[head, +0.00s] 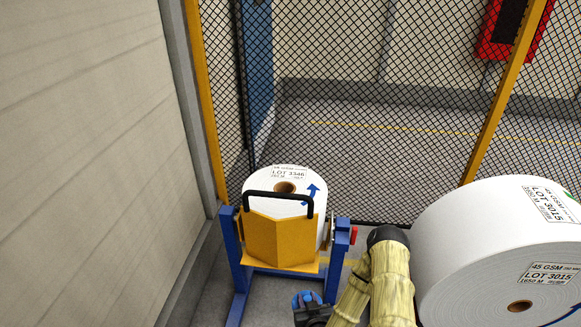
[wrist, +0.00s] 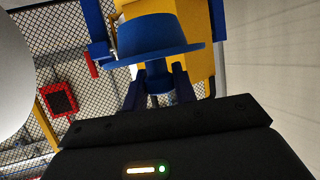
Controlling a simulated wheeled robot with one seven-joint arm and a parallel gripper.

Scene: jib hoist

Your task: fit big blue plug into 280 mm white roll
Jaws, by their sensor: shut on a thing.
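My gripper (wrist: 160,92) is shut on the big blue plug (wrist: 160,38), which has a wide flange and a narrower part the fingers hold. In the head view the blue plug (head: 303,299) is small and partly hidden at the bottom, in front of the blue stand. A smaller white roll (head: 298,183), marked LOT 3346, sits in a yellow cradle with its brown core hole facing up. A large white roll (head: 475,245), marked LOT 3015, is at the right with its core hole visible. The width print on both labels is too small to read surely. The plug is apart from both rolls.
The yellow cradle (head: 272,243) has a black handle bar and hangs in a blue stand (head: 233,250). A mesh fence (head: 350,130) with yellow posts stands behind, and a pale wall (head: 90,160) is at the left. A red box (head: 508,28) is beyond the fence.

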